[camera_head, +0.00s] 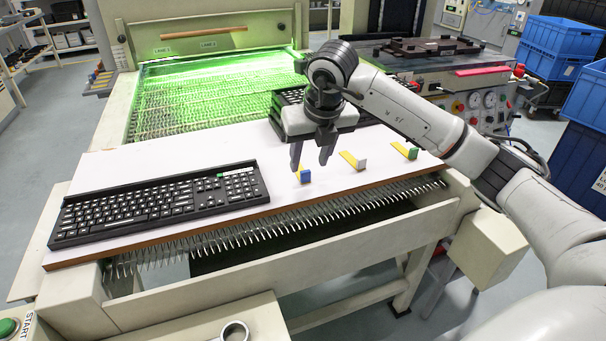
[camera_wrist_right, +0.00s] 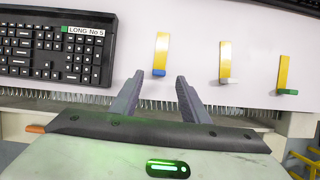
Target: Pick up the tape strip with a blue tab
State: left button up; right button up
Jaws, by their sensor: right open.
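The tape strip with a blue tab (camera_head: 305,177) lies on the white board, its yellow strip partly behind my right gripper in the head view. In the right wrist view its yellow strip (camera_wrist_right: 161,50) shows whole, with the blue tab at its near end. My right gripper (camera_head: 309,165) is open and empty, fingers pointing down. In the right wrist view the blue tab lies between the two fingertips in the picture, apart from both. The gripper appears to be above the board; its exact height is unclear. My left gripper is not in view.
A white-tab strip (camera_head: 361,163) and a green-tab strip (camera_head: 411,153) lie to the right on the board (camera_head: 235,150). A black keyboard (camera_head: 160,200) lies at left. Another keyboard (camera_head: 288,97) lies behind my right gripper. A green-lit conveyor (camera_head: 190,100) is behind the board.

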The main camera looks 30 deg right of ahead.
aim_at(305, 171)
jog(key=x, duration=0.4)
jog(key=shift+w, duration=0.1)
grip_shut()
notch_tip(305, 171, up, 10)
dwell(0.6)
